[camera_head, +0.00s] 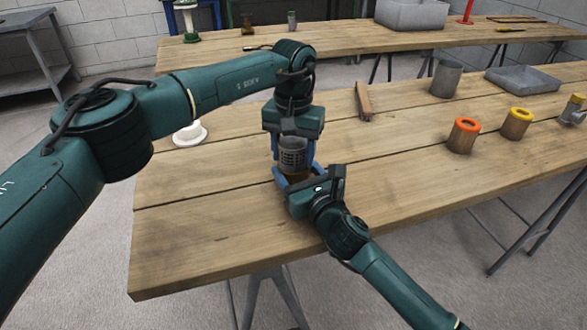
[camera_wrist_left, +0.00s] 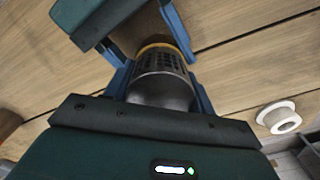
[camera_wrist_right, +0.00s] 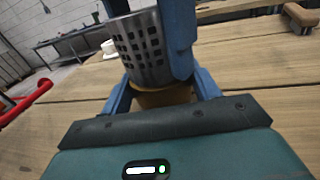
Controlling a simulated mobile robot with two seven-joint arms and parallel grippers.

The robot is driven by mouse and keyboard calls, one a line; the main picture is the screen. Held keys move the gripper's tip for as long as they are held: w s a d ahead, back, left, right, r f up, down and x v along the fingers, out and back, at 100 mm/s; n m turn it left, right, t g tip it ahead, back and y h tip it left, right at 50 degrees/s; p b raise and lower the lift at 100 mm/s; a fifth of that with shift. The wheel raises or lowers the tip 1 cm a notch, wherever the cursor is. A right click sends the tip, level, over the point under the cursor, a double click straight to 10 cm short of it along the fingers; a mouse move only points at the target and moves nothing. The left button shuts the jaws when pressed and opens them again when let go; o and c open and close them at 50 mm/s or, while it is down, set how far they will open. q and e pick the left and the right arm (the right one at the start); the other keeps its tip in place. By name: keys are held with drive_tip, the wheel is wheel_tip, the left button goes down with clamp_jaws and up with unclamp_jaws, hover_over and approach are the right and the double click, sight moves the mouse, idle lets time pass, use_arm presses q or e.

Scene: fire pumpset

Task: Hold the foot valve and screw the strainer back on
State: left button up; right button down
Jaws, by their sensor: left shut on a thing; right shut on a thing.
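The strainer (camera_head: 292,152), a grey perforated metal cup, stands upright above the near part of the wooden table. My left gripper (camera_head: 294,160) comes from above and is shut on it; its blue fingers flank the strainer in the left wrist view (camera_wrist_left: 162,82). The foot valve (camera_wrist_right: 162,97) shows as a brass-coloured body directly under the strainer. My right gripper (camera_head: 290,177) comes from the front right and is shut on the foot valve. The strainer's lower rim meets or nearly meets the brass; I cannot tell whether the threads engage. Fingers hide part of both.
Orange-ringed (camera_head: 463,135) and yellow-ringed (camera_head: 516,124) cylinders, a metal cup (camera_head: 445,78) and a grey tray (camera_head: 522,80) stand right. The front left is clear.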

use_arm(q)
drive_tip(key=o, duration=1.1)
drive_tip(key=shift+o, duration=0.2)
drive_tip(key=shift+r, duration=0.1)
wheel_tip(320, 180, up, 12)
drive_tip(key=shift+f, duration=0.1)
use_arm(e)
drive_tip(key=shift+c, duration=1.4)
unclamp_jaws()
use_arm(q)
drive_tip(key=shift+r+p, duration=0.55)
drive_tip(key=shift+r, duration=0.05)
use_arm(e)
drive_tip(key=v, duration=1.3)
drive_tip(key=shift+s, duration=0.1)
